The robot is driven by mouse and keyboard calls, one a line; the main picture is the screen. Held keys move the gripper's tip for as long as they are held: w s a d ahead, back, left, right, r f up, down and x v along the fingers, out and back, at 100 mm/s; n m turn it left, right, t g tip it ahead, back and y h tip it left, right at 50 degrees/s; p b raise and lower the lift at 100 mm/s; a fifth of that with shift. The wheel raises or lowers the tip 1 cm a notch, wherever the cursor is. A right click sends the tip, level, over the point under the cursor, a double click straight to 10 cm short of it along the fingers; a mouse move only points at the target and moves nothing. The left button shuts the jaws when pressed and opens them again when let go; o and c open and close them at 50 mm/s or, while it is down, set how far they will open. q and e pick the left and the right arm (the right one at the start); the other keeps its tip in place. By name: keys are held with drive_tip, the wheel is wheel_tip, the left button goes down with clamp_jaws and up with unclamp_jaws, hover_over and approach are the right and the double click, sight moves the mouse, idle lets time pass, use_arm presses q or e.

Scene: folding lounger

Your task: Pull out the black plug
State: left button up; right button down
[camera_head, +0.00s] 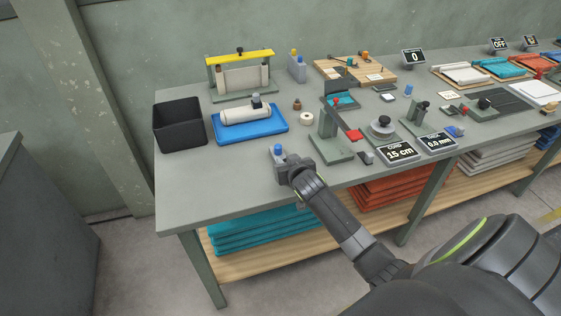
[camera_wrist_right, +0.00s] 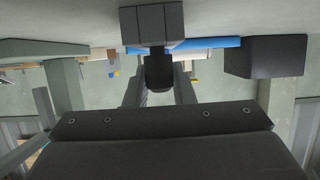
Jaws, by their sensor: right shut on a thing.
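My right gripper (camera_head: 288,166) is at the front edge of the bench, beside a small grey block with a blue top (camera_head: 277,151). In the right wrist view the fingers (camera_wrist_right: 158,92) are shut on a dark, rounded piece, the black plug (camera_wrist_right: 158,73). The plug meets a dark grey block (camera_wrist_right: 152,24) in that picture; I cannot tell how deep it sits there. In the head view the gripper hides the plug. My left gripper is in neither view.
A black bin (camera_head: 180,124) and a blue tray (camera_head: 250,124) with a pale roll stand behind the gripper. A green stand with a red-ended lever (camera_head: 330,140) is close on the right. The bench top (camera_head: 230,166) left of the gripper is clear.

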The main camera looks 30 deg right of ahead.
drive_tip(key=shift+r+p, duration=2.25)
drive_tip(key=shift+r, duration=0.15)
